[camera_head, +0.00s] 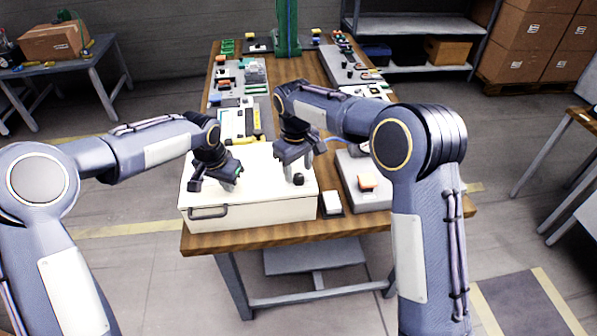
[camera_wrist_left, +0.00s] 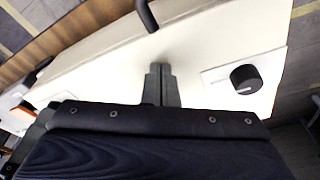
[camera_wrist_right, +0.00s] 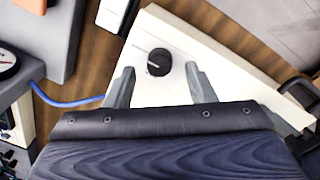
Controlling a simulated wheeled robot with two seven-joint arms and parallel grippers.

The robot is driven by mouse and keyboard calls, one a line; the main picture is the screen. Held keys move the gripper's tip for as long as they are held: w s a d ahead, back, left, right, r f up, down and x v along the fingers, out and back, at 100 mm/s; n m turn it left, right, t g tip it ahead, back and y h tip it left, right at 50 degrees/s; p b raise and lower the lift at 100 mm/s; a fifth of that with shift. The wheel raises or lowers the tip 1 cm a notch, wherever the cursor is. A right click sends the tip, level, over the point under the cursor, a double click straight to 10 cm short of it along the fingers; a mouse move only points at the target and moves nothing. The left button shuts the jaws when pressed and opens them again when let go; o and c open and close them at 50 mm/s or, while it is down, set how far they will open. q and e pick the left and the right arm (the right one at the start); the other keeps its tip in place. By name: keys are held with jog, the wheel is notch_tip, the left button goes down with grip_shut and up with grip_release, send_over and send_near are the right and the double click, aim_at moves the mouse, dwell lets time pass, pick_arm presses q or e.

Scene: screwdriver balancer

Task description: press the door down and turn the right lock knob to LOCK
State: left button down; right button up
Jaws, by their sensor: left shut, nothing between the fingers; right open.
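A white box with a flat top door (camera_head: 255,165) stands at the table's near edge, a dark handle (camera_head: 207,212) on its front. The door looks down; I cannot tell if it is fully flush. My left gripper (camera_head: 228,184) is shut and empty, its tips at or just above the door near the handle. The left black knob (camera_wrist_left: 244,78) shows beside it in the left wrist view. The right black knob (camera_head: 298,179) is on the box's right side. My right gripper (camera_wrist_right: 157,70) is open above it, with the knob (camera_wrist_right: 159,62) between the fingers in its wrist view.
A grey unit with an orange-topped button (camera_head: 367,181) and a small white-topped block (camera_head: 332,203) stand right of the box. A blue cable (camera_wrist_right: 65,101) runs beside the box. Several devices and a green post (camera_head: 287,28) stand farther back on the wooden table.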

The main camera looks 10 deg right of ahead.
pick_arm(q)
jog(key=shift+s+f, duration=0.2)
jog(key=shift+f, duration=0.1)
pick_arm(e)
notch_tip(320, 180, up, 10)
jog(key=shift+s+a, duration=0.15)
jog(key=shift+a, duration=0.05)
pick_arm(q)
jog(key=shift+r, duration=0.1)
pick_arm(e)
notch_tip(320, 180, up, 5)
jog(key=p, duration=0.5)
send_over(297, 178)
pick_arm(q)
jog(key=r, duration=0.7)
jog(key=shift+w+r, duration=0.15)
jog(key=shift+w, duration=0.05)
pick_arm(e)
jog(key=shift+f, duration=0.15)
